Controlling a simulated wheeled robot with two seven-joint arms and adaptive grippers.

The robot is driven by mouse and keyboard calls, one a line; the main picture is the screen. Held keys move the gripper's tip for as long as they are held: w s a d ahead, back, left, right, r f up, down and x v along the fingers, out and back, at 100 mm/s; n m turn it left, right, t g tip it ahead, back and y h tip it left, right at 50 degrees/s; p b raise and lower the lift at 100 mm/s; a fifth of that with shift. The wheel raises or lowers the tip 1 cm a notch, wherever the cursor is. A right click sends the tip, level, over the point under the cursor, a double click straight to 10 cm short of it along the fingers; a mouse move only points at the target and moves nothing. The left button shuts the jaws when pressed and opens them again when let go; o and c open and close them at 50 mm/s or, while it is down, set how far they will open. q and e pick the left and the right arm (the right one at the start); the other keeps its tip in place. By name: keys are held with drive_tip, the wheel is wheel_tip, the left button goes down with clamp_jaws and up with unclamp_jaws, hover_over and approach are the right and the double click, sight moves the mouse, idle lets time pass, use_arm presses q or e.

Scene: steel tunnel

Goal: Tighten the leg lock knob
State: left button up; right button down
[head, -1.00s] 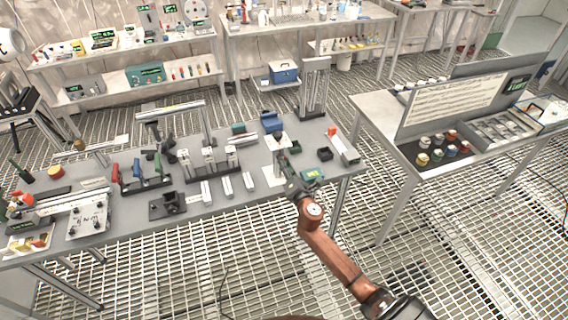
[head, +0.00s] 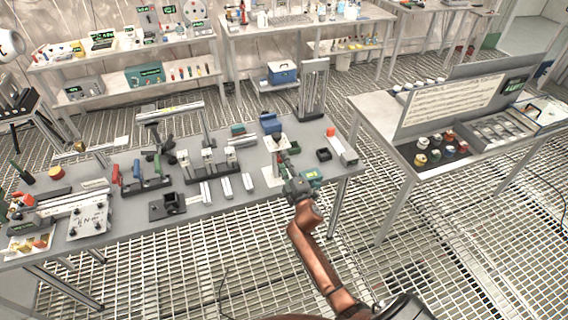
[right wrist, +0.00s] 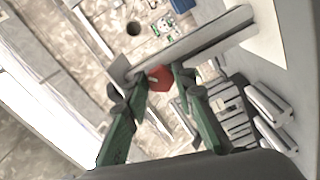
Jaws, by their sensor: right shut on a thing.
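The red knob (right wrist: 160,77) shows between the green fingertips of my right gripper (right wrist: 159,78) in the right wrist view. The fingers are shut on it, one on each side. It lies against a long grey metal bar (right wrist: 200,40) that crosses the picture diagonally. In the head view my right gripper (head: 284,160) is at the right part of the grey workbench (head: 235,195), beside a small upright stand with a pale top (head: 279,141). The knob is mostly hidden by the fingers there. My left gripper is not in view.
A blue block (head: 271,122) lies behind the stand. A small black box (head: 324,155) and a grey rail with a red end (head: 342,148) are to the right. Metal bars (head: 226,188) and coloured-handled clamps (head: 140,176) lie left. A side table with a sign board (head: 455,105) stands right.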

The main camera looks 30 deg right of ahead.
drive_tip(key=shift+a+f+m+p, duration=0.1)
drive_tip(key=shift+m+p, duration=1.45)
drive_tip(key=shift+m, duration=2.15)
drive_tip(key=c, duration=1.6)
unclamp_jaws()
drive_tip(key=v, duration=1.2)
